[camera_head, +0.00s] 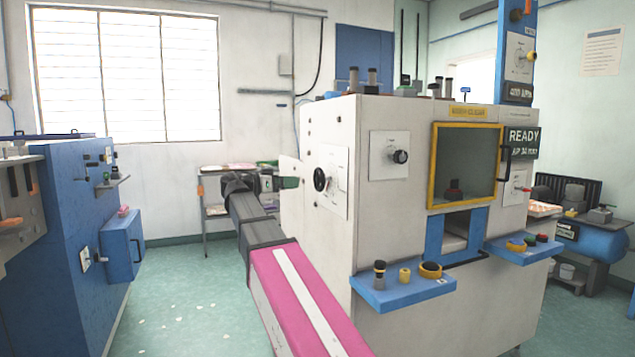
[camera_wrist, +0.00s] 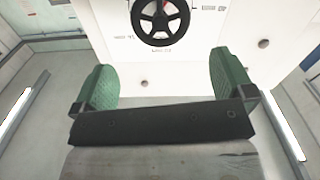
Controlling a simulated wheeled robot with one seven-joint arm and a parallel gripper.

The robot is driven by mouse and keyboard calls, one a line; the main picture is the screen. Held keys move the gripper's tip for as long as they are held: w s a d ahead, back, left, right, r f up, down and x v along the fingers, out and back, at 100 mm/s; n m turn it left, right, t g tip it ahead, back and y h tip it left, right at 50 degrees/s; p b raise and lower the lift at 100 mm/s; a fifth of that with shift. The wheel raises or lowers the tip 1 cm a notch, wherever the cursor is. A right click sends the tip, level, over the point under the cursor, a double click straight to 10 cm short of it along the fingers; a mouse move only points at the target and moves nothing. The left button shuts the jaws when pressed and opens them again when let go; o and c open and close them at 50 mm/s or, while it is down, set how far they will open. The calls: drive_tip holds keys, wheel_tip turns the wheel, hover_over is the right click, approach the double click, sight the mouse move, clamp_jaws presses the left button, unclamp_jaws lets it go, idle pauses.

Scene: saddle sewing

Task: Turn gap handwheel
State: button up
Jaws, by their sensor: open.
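The black handwheel (camera_head: 319,179) with spokes is on a white plate on the left side face of the white machine (camera_head: 393,250). In the wrist view the handwheel (camera_wrist: 160,18) shows at the top centre, cut off by the frame edge, with a red mark near its hub. My gripper (camera_wrist: 163,78) has two green padded fingers spread wide apart with nothing between them. The wheel lies beyond the fingertips and apart from them.
Another black knob (camera_head: 400,156) is on the machine's front. A display (camera_head: 523,140) reads READY with a gap value below, hard to read. Blue shelves hold small parts (camera_head: 404,274). A blue cabinet (camera_head: 80,215) stands left. The floor between is mostly clear.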

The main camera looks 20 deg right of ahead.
sight(316, 180)
drive_tip(key=d, duration=1)
drive_tip(key=shift+w+d, duration=0.2)
drive_tip(key=shift+d, duration=0.15)
drive_tip(key=shift+c, duration=0.3)
drive_tip(key=c, duration=0.5)
